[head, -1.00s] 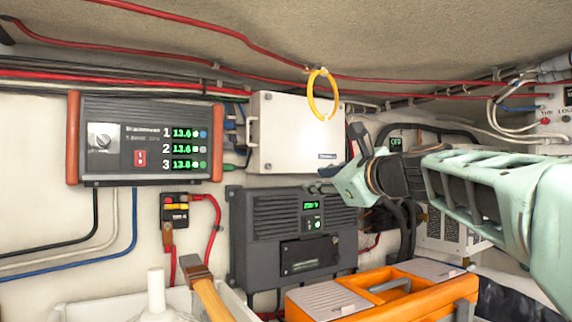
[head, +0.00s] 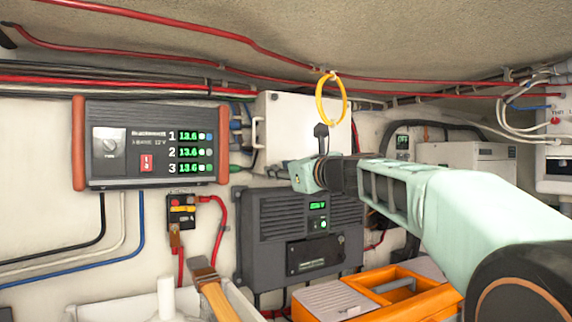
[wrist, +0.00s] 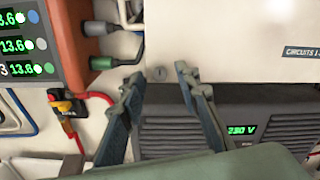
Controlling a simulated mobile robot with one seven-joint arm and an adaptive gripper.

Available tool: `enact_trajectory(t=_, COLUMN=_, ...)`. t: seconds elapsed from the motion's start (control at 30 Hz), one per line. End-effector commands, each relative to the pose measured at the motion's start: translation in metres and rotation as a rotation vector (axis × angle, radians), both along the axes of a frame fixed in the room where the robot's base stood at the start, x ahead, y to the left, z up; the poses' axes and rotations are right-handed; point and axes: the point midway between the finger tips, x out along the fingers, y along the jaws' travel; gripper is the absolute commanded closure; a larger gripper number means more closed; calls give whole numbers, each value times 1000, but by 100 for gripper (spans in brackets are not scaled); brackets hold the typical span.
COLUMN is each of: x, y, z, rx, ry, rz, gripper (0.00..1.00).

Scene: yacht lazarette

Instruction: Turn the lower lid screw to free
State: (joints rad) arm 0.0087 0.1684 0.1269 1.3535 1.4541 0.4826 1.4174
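The white box with its lid (head: 283,125) hangs on the back wall in the head view; its lower left part also fills the top of the wrist view (wrist: 225,40). The lower lid screw (wrist: 160,74) is a small grey head at the lid's lower left corner. My gripper (wrist: 158,80) is open, its two dark fingers either side of the screw in the picture, with a visible gap around it. I cannot tell how far the fingertips are from the lid. In the head view my wrist hides the box's lower part and the fingers.
A charger with green readouts (head: 150,145) is left of the box. A dark 230 V unit (head: 265,240) is below. An orange toolbox (head: 400,290) stands lower right. A yellow ring (head: 322,97) hangs before the box.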

Motion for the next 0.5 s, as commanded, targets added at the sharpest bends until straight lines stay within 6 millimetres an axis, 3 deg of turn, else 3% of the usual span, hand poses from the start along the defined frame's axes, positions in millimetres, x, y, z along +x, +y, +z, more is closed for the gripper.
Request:
enact_trajectory(t=0.4, x=8, y=5, z=0, rx=-1, ry=-1, rz=-1, gripper=70)
enact_trajectory(t=0.5, x=8, y=5, z=0, rx=-1, ry=-1, rz=-1, gripper=79)
